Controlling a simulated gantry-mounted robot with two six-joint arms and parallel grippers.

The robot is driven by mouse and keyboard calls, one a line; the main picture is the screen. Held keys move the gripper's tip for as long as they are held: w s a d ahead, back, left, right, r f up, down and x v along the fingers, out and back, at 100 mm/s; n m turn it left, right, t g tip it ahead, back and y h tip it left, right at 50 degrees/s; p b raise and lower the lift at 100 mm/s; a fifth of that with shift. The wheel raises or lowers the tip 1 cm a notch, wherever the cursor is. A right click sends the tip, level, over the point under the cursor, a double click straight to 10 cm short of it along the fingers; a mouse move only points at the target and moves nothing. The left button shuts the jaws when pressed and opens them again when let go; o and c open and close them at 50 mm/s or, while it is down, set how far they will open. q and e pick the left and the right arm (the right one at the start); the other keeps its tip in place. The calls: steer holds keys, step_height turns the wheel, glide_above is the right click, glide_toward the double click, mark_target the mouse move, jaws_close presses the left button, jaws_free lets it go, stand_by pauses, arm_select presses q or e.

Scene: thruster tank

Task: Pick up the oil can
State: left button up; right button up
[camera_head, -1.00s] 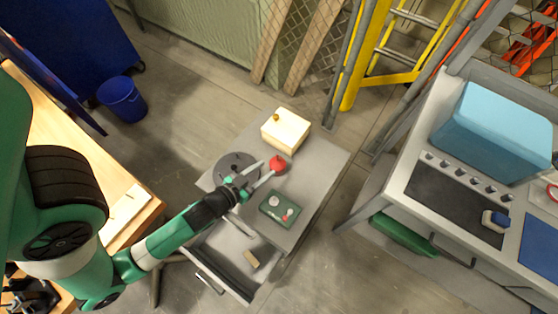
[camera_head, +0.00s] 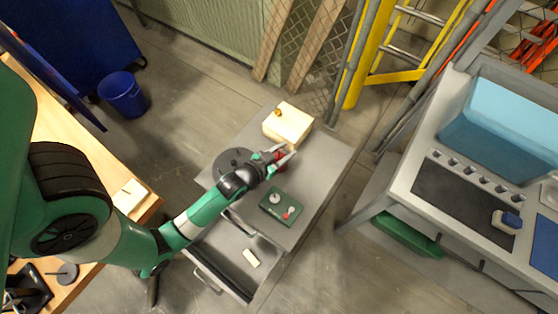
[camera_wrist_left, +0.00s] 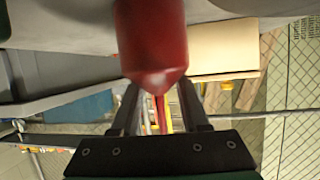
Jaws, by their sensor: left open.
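The oil can is the red object (camera_head: 279,166) on the grey top of the drawer cabinet (camera_head: 328,165), mostly covered by my gripper in the head view. In the left wrist view the red can (camera_wrist_left: 152,45) fills the upper middle, its tapered end pointing down the picture. My left gripper (camera_head: 285,153) is open at the can. Its two fingers (camera_wrist_left: 160,97) show on either side of the can's tapered end, with background visible between them. I cannot tell whether either finger touches it. My right gripper is not in view.
A cream box (camera_head: 288,124) stands behind the can. A dark round disc (camera_head: 230,160) lies at the left and a green control box (camera_head: 280,206) in front. The open drawer (camera_head: 222,264) holds a small pale block (camera_head: 251,257). The cabinet top's right side is clear.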

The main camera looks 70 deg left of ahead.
arm_select(q)
jaws_close()
steer(key=shift+s+f, duration=0.1)
steer(key=shift+f, duration=0.1)
stand_by(1.1)
